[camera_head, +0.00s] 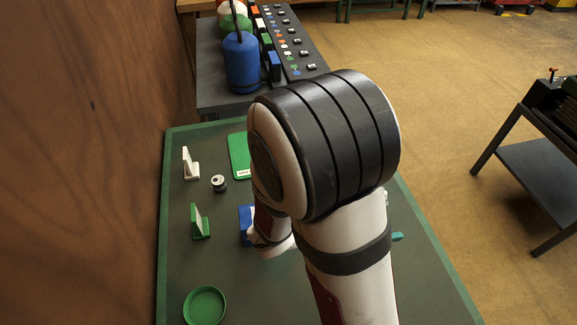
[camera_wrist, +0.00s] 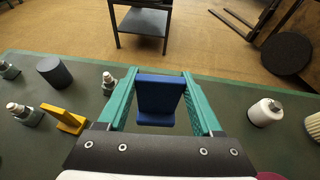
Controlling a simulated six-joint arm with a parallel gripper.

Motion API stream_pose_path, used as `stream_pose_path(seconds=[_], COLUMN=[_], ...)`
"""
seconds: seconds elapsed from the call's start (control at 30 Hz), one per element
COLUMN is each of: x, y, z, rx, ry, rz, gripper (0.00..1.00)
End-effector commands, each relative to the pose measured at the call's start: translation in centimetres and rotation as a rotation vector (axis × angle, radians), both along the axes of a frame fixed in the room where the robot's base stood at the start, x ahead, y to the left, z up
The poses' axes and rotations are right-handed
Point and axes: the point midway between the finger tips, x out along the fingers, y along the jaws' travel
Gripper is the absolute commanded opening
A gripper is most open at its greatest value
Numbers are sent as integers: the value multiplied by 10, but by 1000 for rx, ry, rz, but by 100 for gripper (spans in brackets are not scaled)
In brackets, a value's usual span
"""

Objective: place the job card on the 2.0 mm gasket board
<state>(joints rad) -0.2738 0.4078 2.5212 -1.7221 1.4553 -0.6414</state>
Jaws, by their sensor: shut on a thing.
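A blue L-shaped card stand (camera_wrist: 160,94), which may be the job card, stands upright between the teal fingers of my gripper (camera_wrist: 159,79) in the wrist view. The gripper is shut on it. In the head view a bit of blue (camera_head: 245,222) shows beside my arm, which hides most of the gripper. A flat green board (camera_head: 239,158) with a small white label lies on the bench at the upper left of my arm. The label is too small to read, so I cannot tell whether it is the 2.0 mm gasket board.
On the green-edged bench (camera_head: 180,265) are a white stand (camera_head: 190,165), a green stand (camera_head: 200,222), a small dark jar (camera_head: 219,184) and a green dish (camera_head: 204,306). A yellow stand (camera_wrist: 66,119) and a white cylinder (camera_wrist: 265,112) show in the wrist view.

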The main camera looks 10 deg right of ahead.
Motion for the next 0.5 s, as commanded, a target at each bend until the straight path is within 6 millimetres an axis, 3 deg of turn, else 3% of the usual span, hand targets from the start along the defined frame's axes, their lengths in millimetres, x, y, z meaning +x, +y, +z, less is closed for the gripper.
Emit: stream_pose_path(seconds=[0.1, 0.3, 0.5], x=[0, 3, 44], y=[0, 1, 7], z=[23, 51, 47], rx=[4, 2, 1], ry=[-9, -3, 0], rz=[-2, 7, 117], gripper=[0, 0, 0])
